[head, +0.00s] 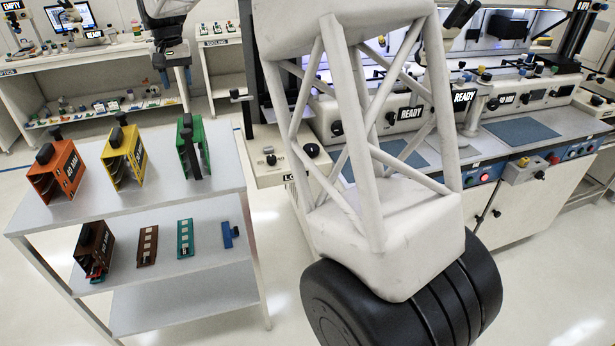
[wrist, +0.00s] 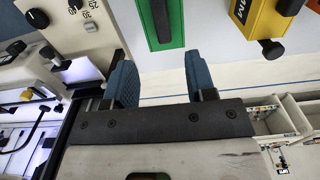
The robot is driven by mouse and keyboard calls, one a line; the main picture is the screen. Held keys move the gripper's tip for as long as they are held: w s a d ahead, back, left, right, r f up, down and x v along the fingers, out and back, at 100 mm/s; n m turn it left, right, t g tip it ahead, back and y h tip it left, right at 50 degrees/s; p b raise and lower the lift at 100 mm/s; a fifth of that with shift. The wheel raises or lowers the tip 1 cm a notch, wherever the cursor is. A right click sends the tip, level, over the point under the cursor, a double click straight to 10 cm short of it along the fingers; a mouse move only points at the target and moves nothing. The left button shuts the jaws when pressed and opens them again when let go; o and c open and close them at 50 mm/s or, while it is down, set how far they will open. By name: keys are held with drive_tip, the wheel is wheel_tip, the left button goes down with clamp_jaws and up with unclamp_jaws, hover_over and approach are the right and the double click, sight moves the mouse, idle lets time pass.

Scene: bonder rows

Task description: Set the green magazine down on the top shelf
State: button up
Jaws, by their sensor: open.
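The green magazine (head: 199,134) stands upright on the top shelf (head: 222,182) of the grey cart, at the right end of a row. A dark handle runs along its near side. My gripper (head: 176,78) is beyond and above it in the head view, apart from it. In the wrist view my gripper (wrist: 158,66) has its two blue fingers spread with nothing between them. The green magazine (wrist: 177,22) shows past the fingertips there, cut off by the top edge.
A yellow magazine (head: 134,167) and an orange magazine (head: 57,183) stand left of the green one. The lower shelf (head: 208,262) holds a brown magazine (head: 84,254) and several flat strips. A bonder bench (head: 455,150) stands to the right.

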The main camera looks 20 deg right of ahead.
drive_tip(key=s+d+r, duration=0.1)
drive_tip(key=s+d, duration=0.5)
drive_tip(key=s, duration=0.3)
drive_tip(key=s+d+r+t, duration=0.1)
drive_tip(key=s+d, duration=0.4)
drive_tip(key=s, duration=0.3)
drive_tip(key=s+d+r, duration=0.2)
drive_tip(key=s+d, duration=0.4)
drive_tip(key=s, duration=0.3)
drive_tip(key=s+d+f, duration=0.2)
drive_tip(key=s+f, duration=0.2)
drive_tip(key=s, duration=0.5)
drive_tip(key=s+d+f+t, duration=0.1)
drive_tip(key=s+d+f, duration=0.2)
drive_tip(key=s, duration=0.6)
drive_tip(key=s+d+f, duration=0.3)
drive_tip(key=s+f, duration=0.1)
drive_tip(key=s, duration=0.6)
drive_tip(key=shift+d+f+t, duration=0.15)
drive_tip(key=shift+f+t, duration=0.15)
drive_tip(key=shift+f, duration=0.1)
drive_tip(key=shift+s, duration=0.1)
